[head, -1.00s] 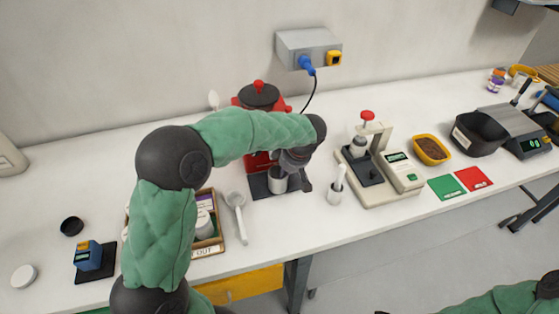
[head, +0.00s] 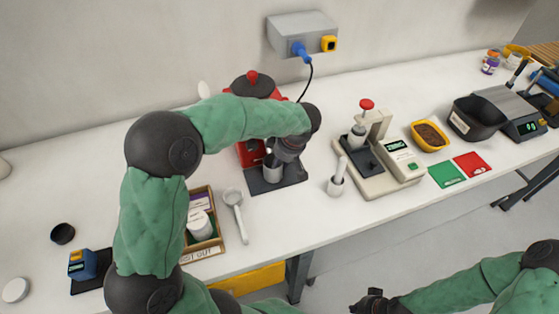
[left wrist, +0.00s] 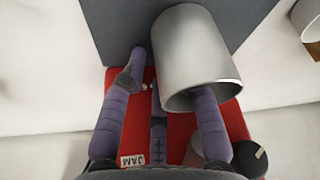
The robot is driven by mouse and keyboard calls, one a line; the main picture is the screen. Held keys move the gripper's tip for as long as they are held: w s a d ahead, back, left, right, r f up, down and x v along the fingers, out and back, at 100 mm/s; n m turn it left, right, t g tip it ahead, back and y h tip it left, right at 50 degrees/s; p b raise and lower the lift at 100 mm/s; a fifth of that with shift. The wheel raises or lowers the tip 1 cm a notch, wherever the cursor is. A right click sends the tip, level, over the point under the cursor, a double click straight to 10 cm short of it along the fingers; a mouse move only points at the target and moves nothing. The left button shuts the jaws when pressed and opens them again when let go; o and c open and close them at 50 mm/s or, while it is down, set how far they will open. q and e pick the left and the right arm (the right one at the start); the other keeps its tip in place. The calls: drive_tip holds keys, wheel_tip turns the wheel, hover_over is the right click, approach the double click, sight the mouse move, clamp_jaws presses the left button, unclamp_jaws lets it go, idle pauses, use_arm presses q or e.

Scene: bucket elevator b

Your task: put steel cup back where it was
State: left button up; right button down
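The steel cup (head: 272,168) stands upright on the dark base (head: 280,177) of the red machine (head: 250,152). My left gripper (head: 284,154) is beside and above the cup, on its right in the head view. In the left wrist view the cup (left wrist: 195,58) is close, and my left gripper's fingers (left wrist: 172,90) are spread apart. One finger lies left of the cup, and another overlaps its mouth; I cannot tell whether either touches. My right gripper (head: 370,300) is low at the picture's bottom edge, and its fingers are unclear.
A wooden box (head: 214,240) and a white scoop (head: 236,212) lie left of the base. A white cup with a pestle (head: 336,182) and a press (head: 378,160) stand to the right. A wall socket box (head: 302,34) with a blue plug is behind.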

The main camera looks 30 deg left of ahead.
use_arm(q)
drive_tip(key=shift+r, duration=0.15)
drive_tip(key=p+v, duration=0.3)
drive_tip(key=v, duration=0.8)
drive_tip(key=shift+r, duration=0.45)
